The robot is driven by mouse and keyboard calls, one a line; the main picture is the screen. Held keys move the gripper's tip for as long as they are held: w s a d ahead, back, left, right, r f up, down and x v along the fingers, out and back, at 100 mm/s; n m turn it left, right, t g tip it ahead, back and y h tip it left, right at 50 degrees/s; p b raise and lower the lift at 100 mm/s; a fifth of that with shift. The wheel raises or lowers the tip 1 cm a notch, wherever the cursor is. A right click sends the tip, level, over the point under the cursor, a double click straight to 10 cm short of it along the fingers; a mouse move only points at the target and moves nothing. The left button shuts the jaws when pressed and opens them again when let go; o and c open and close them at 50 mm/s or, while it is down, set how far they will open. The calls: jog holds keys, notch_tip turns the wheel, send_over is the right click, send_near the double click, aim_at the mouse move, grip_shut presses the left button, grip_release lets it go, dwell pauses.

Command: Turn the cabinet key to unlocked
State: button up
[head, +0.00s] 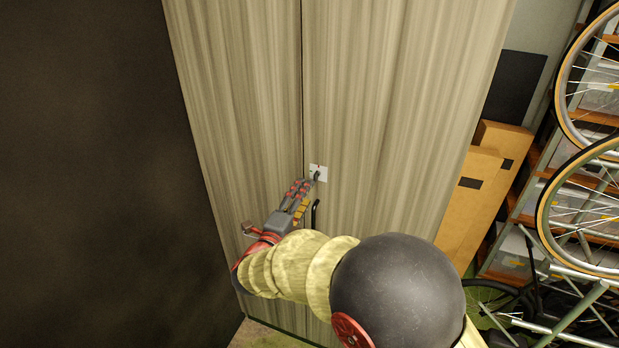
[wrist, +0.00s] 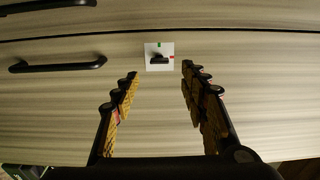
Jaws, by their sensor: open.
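The cabinet (head: 400,90) is tall, with two wood-grain doors. A small white lock plate (head: 321,168) sits on the right door beside the seam; the dark key (head: 317,175) on it is partly hidden by my fingertips. In the wrist view the plate (wrist: 153,64) carries a green mark and a red mark, and the black key (wrist: 159,58) lies across it, its end toward the red mark. My gripper (head: 307,190) is open and empty in front of the plate. In the wrist view its fingertips (wrist: 160,69) stand either side of the plate, apart from the key.
A black door handle (head: 314,214) is just below the plate, close to my fingers; a second handle (wrist: 45,6) shows in the wrist view. Cardboard boxes (head: 470,205), shelving and bicycle wheels (head: 585,215) stand at the right. A dark wall (head: 90,170) fills the left.

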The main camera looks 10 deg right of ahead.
aim_at(316, 176)
jog(key=x, duration=0.8)
jog(key=shift+a+f, duration=0.1)
jog(key=shift+c, duration=1.4)
